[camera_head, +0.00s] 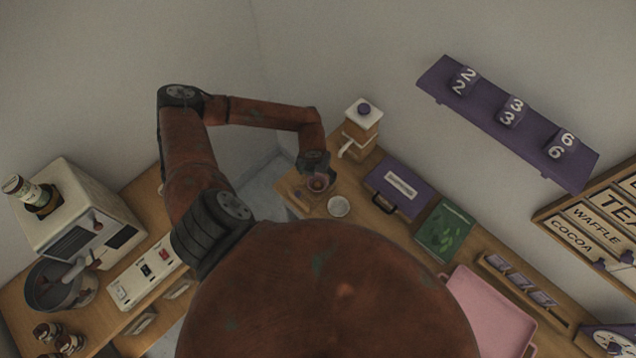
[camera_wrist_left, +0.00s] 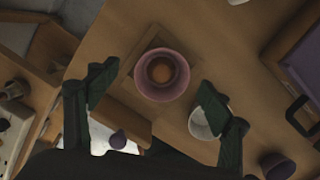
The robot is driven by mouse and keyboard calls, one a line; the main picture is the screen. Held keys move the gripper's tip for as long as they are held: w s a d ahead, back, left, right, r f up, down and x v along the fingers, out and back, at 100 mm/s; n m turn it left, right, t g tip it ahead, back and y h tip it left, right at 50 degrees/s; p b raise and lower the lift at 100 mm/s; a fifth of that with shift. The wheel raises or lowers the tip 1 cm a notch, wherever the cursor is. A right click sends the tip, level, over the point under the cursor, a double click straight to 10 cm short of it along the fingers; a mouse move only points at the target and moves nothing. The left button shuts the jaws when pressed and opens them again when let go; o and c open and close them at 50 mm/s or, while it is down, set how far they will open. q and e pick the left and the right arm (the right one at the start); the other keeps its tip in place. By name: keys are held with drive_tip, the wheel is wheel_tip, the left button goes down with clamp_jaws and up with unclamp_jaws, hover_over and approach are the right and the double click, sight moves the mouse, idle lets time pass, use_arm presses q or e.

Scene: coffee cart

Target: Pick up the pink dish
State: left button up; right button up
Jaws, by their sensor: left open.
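The pink dish (camera_wrist_left: 141,74) is a round bowl with a brownish, round centre. It stands on a square wooden board (camera_wrist_left: 127,92) in the left wrist view, and shows small in the head view (camera_head: 318,184) on the counter by the corner. My left gripper (camera_wrist_left: 154,92) is open, its dark green fingers apart. In the left wrist view the dish shows beyond and between the fingertips, with nothing held; I cannot tell the exact height above it. In the head view the left gripper (camera_head: 314,165) partly covers the dish. My right gripper is not in view.
A white round cup (camera_head: 338,206) stands close to the dish, near the right finger in the left wrist view. A white-topped wooden grinder (camera_head: 361,125), a purple case (camera_head: 401,187) and a pink tray (camera_head: 490,315) are along the right counter. A coffee machine (camera_head: 75,215) is at left.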

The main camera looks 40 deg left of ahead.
sight(318, 184)
use_arm(q)
drive_tip(key=f, duration=0.1)
drive_tip(key=f+p, duration=0.1)
drive_tip(key=f, duration=0.2)
drive_tip(key=shift+s+d+f+p, duration=0.1)
drive_tip(key=shift+d+f+p, duration=0.15)
drive_tip(key=shift+d+p, duration=0.1)
drive_tip(key=shift+f, duration=0.35)
drive_tip(key=shift+c, duration=0.2)
drive_tip(key=c, duration=0.9)
drive_tip(key=shift+c, duration=1.1)
